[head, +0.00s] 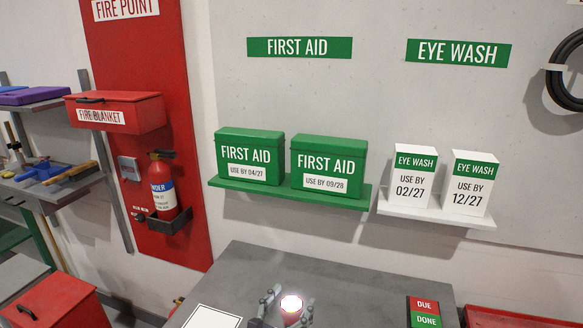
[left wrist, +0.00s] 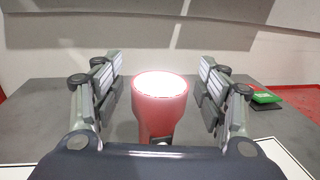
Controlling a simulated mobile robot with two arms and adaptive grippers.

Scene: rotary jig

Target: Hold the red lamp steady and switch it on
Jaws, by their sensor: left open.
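The red lamp (head: 291,311) stands on the grey table near the bottom of the head view, and its round top glows bright white. In the left wrist view the red lamp (left wrist: 158,121) stands upright in the middle, its lower part hidden behind my gripper body. My left gripper (head: 287,304) is open, with one finger on each side of the lamp. In the left wrist view the fingers of the left gripper (left wrist: 161,88) show gaps to the lamp on both sides. My right gripper is in neither view.
The grey table (head: 345,285) is mostly clear around the lamp. A white sheet (head: 212,317) lies to the left and a red-green DUE/DONE board (head: 424,312) to the right. Behind, first aid boxes (head: 328,165) stand on a green wall shelf (head: 232,188).

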